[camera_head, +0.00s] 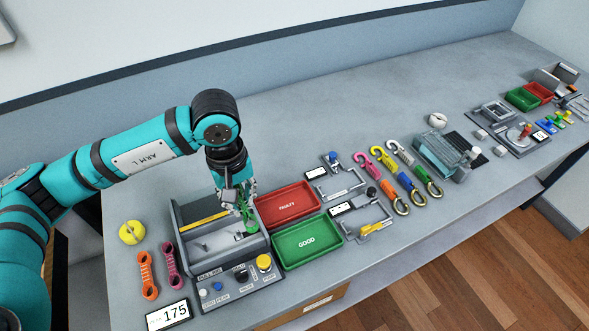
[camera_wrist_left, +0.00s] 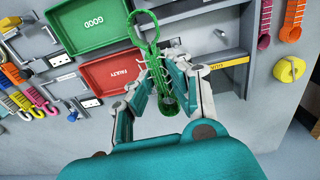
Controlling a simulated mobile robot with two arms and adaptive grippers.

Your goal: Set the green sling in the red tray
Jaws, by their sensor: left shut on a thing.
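The green sling (camera_wrist_left: 143,30) has a loop at each end and hangs from my left gripper (camera_wrist_left: 158,72), which is shut on it. In the head view my left gripper (camera_head: 240,200) is over the right part of the grey pull-test rig, with a bit of the green sling (camera_head: 250,225) showing below the fingers. The red tray (camera_head: 268,213), labelled FAULTY, lies just to the right of the gripper; it also shows in the left wrist view (camera_wrist_left: 100,88). The sling is outside it. My right gripper is not in view.
The green GOOD tray (camera_head: 285,258) lies in front of the red tray. The grey rig (camera_head: 190,248) has raised walls. Fixtures and coloured hooks stand further right.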

